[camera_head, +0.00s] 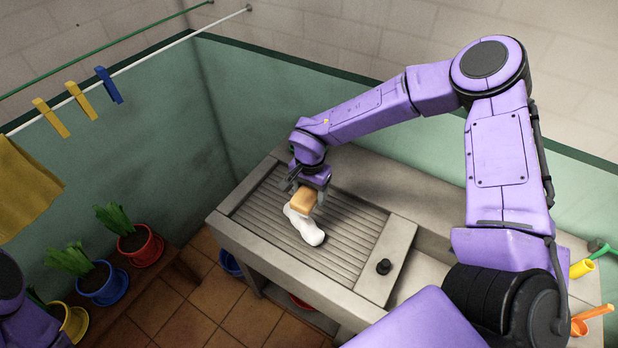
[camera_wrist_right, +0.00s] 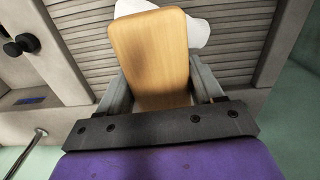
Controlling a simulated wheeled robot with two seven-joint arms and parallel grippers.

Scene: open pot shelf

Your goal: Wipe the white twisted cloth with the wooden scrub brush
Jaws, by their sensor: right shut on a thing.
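The wooden scrub brush (camera_head: 303,200) is a light tan block held in my right gripper (camera_head: 308,184) over the ribbed washboard. In the right wrist view the brush (camera_wrist_right: 150,58) fills the space between the two fingers of the gripper (camera_wrist_right: 163,92). The white twisted cloth (camera_head: 305,228) lies on the ribbed surface, right under and beside the brush. It also shows in the right wrist view (camera_wrist_right: 197,33), partly hidden behind the brush. I cannot tell whether the bristles touch the cloth. My left gripper is not in view; only part of my left arm shows at the lower left.
The stone sink's ribbed washboard (camera_head: 345,262) has free room around the cloth. A dark knob (camera_head: 383,267) sits on the ledge to its right. Potted plants (camera_head: 138,238) stand on a bench at the left. Clothes pegs (camera_head: 108,86) hang on a line above.

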